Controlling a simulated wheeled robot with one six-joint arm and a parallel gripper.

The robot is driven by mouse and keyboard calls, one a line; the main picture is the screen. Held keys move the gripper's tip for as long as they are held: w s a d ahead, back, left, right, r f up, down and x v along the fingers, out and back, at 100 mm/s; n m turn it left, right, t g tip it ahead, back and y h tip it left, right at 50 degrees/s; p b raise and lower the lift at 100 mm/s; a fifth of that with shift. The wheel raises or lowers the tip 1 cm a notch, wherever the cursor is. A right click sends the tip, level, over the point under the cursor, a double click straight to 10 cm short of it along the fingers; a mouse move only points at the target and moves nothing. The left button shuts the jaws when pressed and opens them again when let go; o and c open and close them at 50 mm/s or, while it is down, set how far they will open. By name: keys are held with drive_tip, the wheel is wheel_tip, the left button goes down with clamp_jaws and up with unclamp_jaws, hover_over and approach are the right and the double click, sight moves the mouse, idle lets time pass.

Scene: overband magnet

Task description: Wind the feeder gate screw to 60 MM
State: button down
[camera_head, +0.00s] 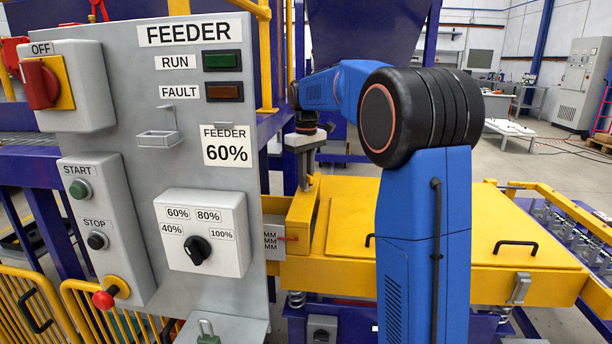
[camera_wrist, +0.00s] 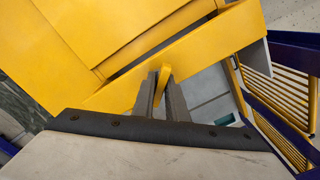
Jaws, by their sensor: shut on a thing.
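My gripper (camera_head: 304,186) points down at the near left end of the yellow feeder (camera_head: 345,215). In the wrist view my gripper (camera_wrist: 163,92) is shut on a small yellow handle (camera_wrist: 163,78), which seems to be part of the gate screw. The screw itself is mostly hidden. A scale (camera_head: 270,241) with several MM marks is partly covered by the panel's edge; its numbers are hidden.
The grey control panel (camera_head: 205,120) stands close at left, with a FEEDER 60% label (camera_head: 227,146) and a selector knob (camera_head: 197,250). A yellow railing (camera_wrist: 275,95) stands right of the feeder in the wrist view.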

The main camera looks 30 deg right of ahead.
idle(0.3)
drive_tip(key=n, duration=0.4)
drive_tip(key=shift+n, duration=0.4)
drive_tip(key=shift+n, duration=2.4)
drive_tip(key=n, duration=0.4)
drive_tip(key=shift+n, duration=0.4)
